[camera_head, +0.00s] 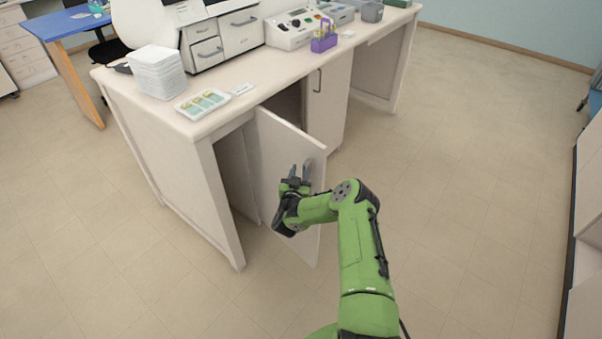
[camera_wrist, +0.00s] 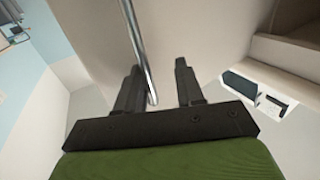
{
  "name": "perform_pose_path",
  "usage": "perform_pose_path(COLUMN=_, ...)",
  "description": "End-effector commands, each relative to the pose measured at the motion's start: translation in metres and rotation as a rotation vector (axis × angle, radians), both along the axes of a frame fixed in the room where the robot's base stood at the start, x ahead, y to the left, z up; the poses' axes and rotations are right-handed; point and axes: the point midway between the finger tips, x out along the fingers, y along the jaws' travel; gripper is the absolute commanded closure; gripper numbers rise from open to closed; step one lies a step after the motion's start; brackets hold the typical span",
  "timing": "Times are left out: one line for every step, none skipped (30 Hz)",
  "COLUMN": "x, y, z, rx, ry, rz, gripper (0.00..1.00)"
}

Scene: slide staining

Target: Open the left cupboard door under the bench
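The left cupboard door (camera_head: 275,150) is a pale panel under the bench (camera_head: 170,160). It stands ajar, its free edge swung out toward me, with the dark cupboard interior (camera_head: 288,103) showing behind it. My gripper (camera_head: 299,172) is at the door's outer face near the free edge. In the wrist view my gripper (camera_wrist: 158,70) has its fingers apart. The metal bar handle (camera_wrist: 138,48) runs between them, close to the left finger; I cannot tell whether they touch. In the head view this handle is hidden by or lost against my gripper.
The right cupboard door (camera_head: 326,95) is closed, with a dark handle (camera_head: 317,80). The bench top carries a white stack (camera_head: 157,72), a slide tray (camera_head: 203,103) and a purple rack (camera_head: 324,42). Open floor (camera_head: 460,150) lies to the right, bounded by a pale cabinet (camera_head: 588,190).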

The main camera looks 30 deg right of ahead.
Motion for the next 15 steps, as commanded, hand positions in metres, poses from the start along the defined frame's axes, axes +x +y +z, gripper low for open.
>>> perform_pose_path(x=-0.0002, y=0.0006, z=-0.0015, rx=0.002, ry=0.002, rz=0.002, gripper=0.65)
perform_pose_path(x=-0.0004, y=0.0005, z=-0.0017, rx=0.001, ry=0.003, rz=0.001, gripper=0.65)
perform_pose_path(x=-0.0006, y=0.0003, z=-0.0019, rx=0.002, ry=0.004, rz=0.001, gripper=0.65)
perform_pose_path(x=-0.0008, y=0.0002, z=-0.0021, rx=0.002, ry=0.004, rz=0.001, gripper=0.65)
perform_pose_path(x=-0.0009, y=0.0000, z=-0.0022, rx=0.001, ry=0.004, rz=0.000, gripper=0.65)
perform_pose_path(x=-0.0010, y=-0.0001, z=-0.0023, rx=0.001, ry=0.004, rz=0.000, gripper=0.65)
perform_pose_path(x=-0.0011, y=-0.0002, z=-0.0024, rx=0.001, ry=0.004, rz=0.000, gripper=0.65)
perform_pose_path(x=-0.0012, y=-0.0004, z=-0.0024, rx=0.000, ry=0.005, rz=-0.001, gripper=0.65)
perform_pose_path(x=-0.0014, y=-0.0005, z=-0.0025, rx=0.000, ry=0.004, rz=-0.001, gripper=0.65)
perform_pose_path(x=-0.0014, y=-0.0006, z=-0.0025, rx=0.000, ry=0.004, rz=-0.001, gripper=0.65)
perform_pose_path(x=-0.0014, y=-0.0007, z=-0.0025, rx=0.000, ry=0.004, rz=-0.001, gripper=0.65)
perform_pose_path(x=-0.0018, y=-0.0005, z=-0.0025, rx=0.000, ry=0.004, rz=-0.001, gripper=0.65)
perform_pose_path(x=-0.0026, y=0.0002, z=-0.0025, rx=0.000, ry=0.005, rz=-0.001, gripper=0.65)
perform_pose_path(x=-0.0041, y=0.0015, z=-0.0025, rx=0.000, ry=0.006, rz=-0.001, gripper=0.65)
perform_pose_path(x=-0.0075, y=0.0047, z=-0.0024, rx=0.001, ry=0.007, rz=-0.001, gripper=0.65)
